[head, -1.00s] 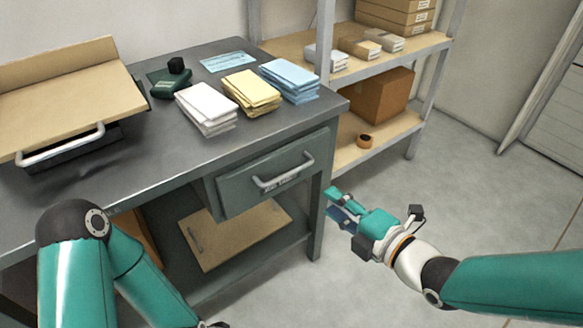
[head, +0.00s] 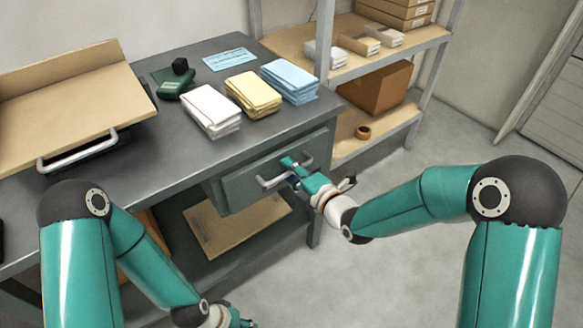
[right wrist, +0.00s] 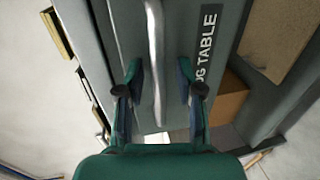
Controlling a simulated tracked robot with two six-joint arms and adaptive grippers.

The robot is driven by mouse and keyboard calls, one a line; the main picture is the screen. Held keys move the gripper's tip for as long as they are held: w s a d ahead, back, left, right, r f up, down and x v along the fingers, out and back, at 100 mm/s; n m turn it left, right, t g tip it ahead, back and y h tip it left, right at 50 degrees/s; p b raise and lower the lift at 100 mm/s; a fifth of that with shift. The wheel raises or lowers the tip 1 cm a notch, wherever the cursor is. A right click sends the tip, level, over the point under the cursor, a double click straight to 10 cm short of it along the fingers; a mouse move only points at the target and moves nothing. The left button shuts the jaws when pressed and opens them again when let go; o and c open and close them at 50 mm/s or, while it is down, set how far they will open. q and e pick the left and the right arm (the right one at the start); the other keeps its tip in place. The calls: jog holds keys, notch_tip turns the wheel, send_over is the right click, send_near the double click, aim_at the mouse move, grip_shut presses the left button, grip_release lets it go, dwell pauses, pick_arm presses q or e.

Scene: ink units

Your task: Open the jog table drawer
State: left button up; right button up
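The jog table drawer (head: 236,190) is a grey-green front under the right end of the workbench, and it looks shut. Its pale bar handle (head: 268,183) is partly covered by my right gripper (head: 291,168). In the right wrist view, the two fingers of my right gripper (right wrist: 159,80) are apart, one on each side of the handle (right wrist: 154,45), with gaps to it. A label (right wrist: 206,45) reading "OG TABLE" shows on the drawer front, partly hidden. My left gripper (head: 238,320) is at the bottom edge, mostly cut off.
The workbench (head: 165,130) holds white, yellow and blue paper stacks (head: 252,94), a dark green device (head: 173,84) and a wooden board with a handle (head: 65,90). A lower shelf carries a board (head: 235,228). A metal rack (head: 385,130) stands behind. The floor at right is clear.

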jog(key=shift+w+a, duration=0.1)
grip_shut()
jog(key=shift+f, duration=0.15)
dwell(0.3)
